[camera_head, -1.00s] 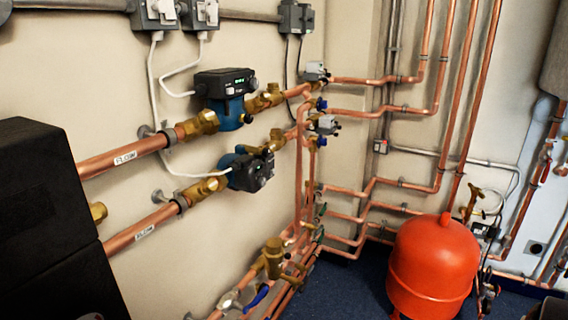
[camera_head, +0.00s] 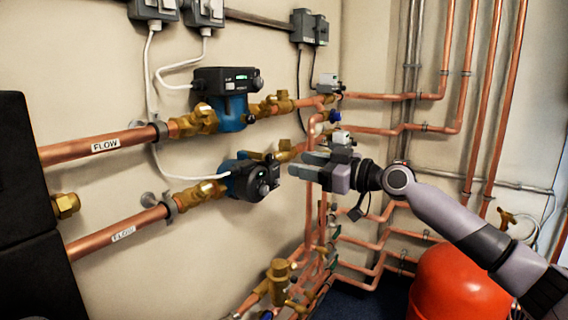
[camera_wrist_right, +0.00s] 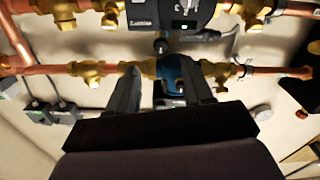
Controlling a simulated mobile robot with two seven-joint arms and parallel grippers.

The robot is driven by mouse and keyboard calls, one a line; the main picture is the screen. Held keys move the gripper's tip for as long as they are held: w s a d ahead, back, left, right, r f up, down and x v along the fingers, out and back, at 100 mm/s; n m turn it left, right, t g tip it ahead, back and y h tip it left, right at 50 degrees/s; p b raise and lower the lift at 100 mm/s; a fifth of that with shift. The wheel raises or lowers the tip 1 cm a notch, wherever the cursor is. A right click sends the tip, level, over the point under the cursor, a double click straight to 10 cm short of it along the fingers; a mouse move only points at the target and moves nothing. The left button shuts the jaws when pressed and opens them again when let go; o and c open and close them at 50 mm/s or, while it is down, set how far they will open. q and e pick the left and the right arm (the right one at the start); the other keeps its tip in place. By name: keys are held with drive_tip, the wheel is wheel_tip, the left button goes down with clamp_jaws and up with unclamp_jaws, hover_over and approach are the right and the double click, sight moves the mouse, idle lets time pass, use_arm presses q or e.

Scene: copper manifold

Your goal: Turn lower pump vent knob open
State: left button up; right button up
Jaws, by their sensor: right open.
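The lower pump (camera_head: 250,179) is a blue body with a dark front, set in the lower copper flow pipe on the wall. My right gripper (camera_head: 297,165) points left toward the pump, open and empty, a short gap to the pump's right. My left gripper is in neither view.
The upper pump (camera_head: 228,96), with a green-lit display, sits on the pipe above. Vertical copper pipes (camera_head: 311,185) and valves stand behind my right gripper. A red tank (camera_head: 460,290) is below my right arm. A black box (camera_head: 22,200) is at the left.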

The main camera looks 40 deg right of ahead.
sight(273, 158)
drive_tip(key=p+x, duration=0.2)
drive_tip(key=x, duration=0.3)
drive_tip(key=shift+w+a, duration=0.15)
drive_tip(key=shift+w, duration=0.15)
drive_tip(key=shift+w+a, duration=0.15)
drive_tip(key=shift+w, duration=0.25)
drive_tip(key=shift+w+a, duration=0.1)
drive_tip(key=shift+c, duration=0.4)
clamp_jaws()
